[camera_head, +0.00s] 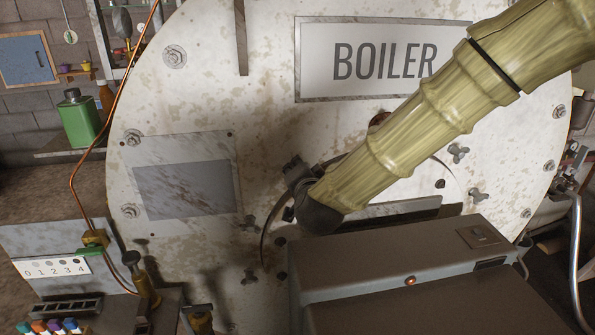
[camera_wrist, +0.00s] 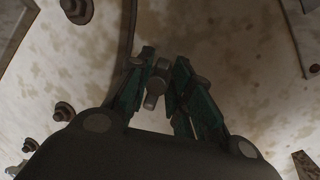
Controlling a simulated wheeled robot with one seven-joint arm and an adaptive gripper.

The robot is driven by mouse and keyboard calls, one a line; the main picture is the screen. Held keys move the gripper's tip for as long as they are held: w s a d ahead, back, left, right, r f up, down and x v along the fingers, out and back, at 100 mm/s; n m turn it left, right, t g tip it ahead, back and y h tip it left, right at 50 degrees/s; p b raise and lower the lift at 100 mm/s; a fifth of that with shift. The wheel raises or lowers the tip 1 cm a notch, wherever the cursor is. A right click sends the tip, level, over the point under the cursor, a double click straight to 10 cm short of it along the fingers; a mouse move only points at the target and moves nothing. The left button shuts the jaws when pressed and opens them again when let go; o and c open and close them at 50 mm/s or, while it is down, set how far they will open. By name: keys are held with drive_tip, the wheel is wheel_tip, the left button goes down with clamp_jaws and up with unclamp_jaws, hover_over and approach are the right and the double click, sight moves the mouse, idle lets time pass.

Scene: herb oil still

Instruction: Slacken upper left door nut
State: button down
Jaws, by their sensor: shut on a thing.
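The round white boiler front (camera_head: 270,90) bears a door whose curved left edge (camera_head: 265,240) shows beside my arm; my arm hides most of the door. In the wrist view, my gripper (camera_wrist: 157,85) has its two dark teal fingers closed around a small grey-brown nut (camera_wrist: 154,94), close to a curved dark edge on the boiler. In the head view, my gripper is mostly hidden behind my arm's end, and only dark parts show there. Winged nuts sit left of the door (camera_head: 248,222) and to its right (camera_head: 458,153). The held nut's turn cannot be told.
A BOILER sign (camera_head: 385,60) is above the door. A grey panel (camera_head: 185,190) is at left. A green can (camera_head: 78,120) stands on a shelf further left. A copper pipe (camera_head: 72,190) runs down the left side. Several bolts (camera_wrist: 65,111) protrude left of my gripper.

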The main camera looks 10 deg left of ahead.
drive_tip(key=shift+s+d+f, duration=0.1)
drive_tip(key=shift+f, duration=0.3)
drive_tip(key=c, duration=1.5)
unclamp_jaws()
drive_tip(key=shift+o, duration=0.8)
drive_tip(key=shift+r, duration=0.1)
drive_tip(key=shift+r, duration=0.15)
drive_tip(key=v, duration=1.1)
drive_tip(key=shift+s+d, duration=0.2)
drive_tip(key=shift+s, duration=0.1)
